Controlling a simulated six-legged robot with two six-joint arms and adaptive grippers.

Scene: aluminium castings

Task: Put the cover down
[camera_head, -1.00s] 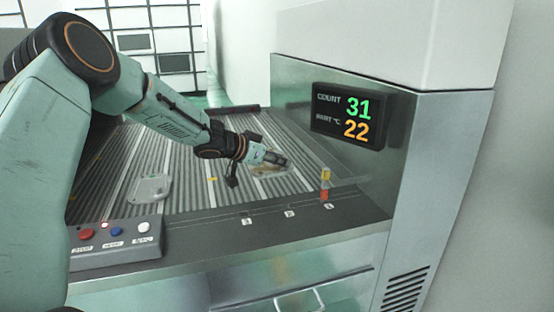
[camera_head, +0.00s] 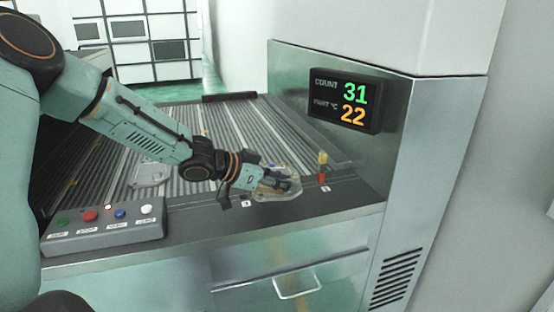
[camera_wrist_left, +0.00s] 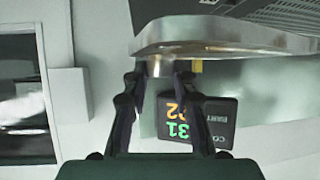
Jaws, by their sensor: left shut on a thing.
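My left gripper (camera_head: 283,184) is shut on a cover (camera_head: 265,195), a pale metal casting, at the front edge of the ribbed belt, by the dark front ledge. In the left wrist view the cover (camera_wrist_left: 225,36) spans the top right, with its edge between the fingertips of the gripper (camera_wrist_left: 155,78). I cannot tell whether it touches the ledge. A second, similar casting (camera_head: 150,174) lies on the belt at the left. My right gripper is not in view.
A button box (camera_head: 105,228) stands at the front left. A small red and yellow post (camera_head: 322,168) stands on the ledge right of the gripper. A display (camera_head: 345,101) reading 31 and 22 is on the machine wall at the right. The belt (camera_head: 215,125) behind is mostly clear.

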